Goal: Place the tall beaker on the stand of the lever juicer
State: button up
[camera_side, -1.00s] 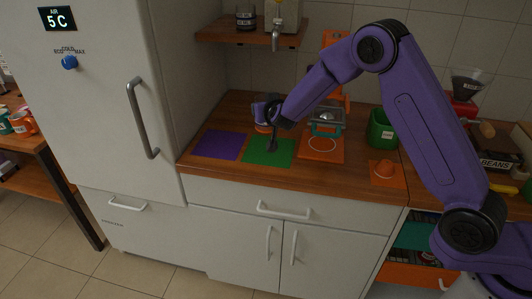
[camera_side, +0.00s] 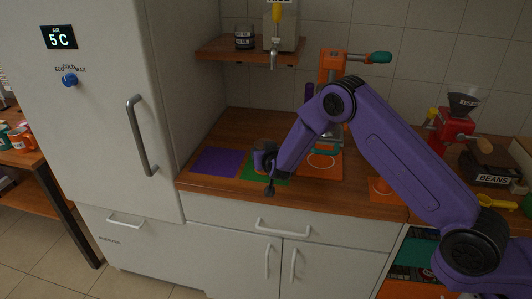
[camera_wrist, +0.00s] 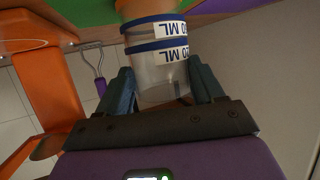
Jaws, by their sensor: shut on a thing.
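In the wrist view my gripper (camera_wrist: 166,88) is shut on a clear beaker (camera_wrist: 160,75) with blue bands and white labels whose visible letters include "ML". In the side view my gripper (camera_side: 269,178) is low over the green mat near the counter's front edge; the beaker is hard to make out there. The orange lever juicer (camera_side: 331,68), with a teal lever handle, stands at the back, to the right of my gripper. Its lower part is partly hidden behind my arm. An orange frame, apparently the juicer, fills the left of the wrist view (camera_wrist: 45,80).
A purple mat (camera_side: 217,161) lies left of the green mat (camera_side: 250,172). A shelf (camera_side: 228,52) holds a dark jar (camera_side: 244,38) and a tap dispenser (camera_side: 283,30). A red grinder (camera_side: 452,128) stands at the right.

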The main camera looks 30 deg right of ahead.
jog(key=shift+f, duration=0.1)
jog(key=o, duration=1.1)
jog(key=v, duration=1.2)
jog(key=shift+a, duration=0.1)
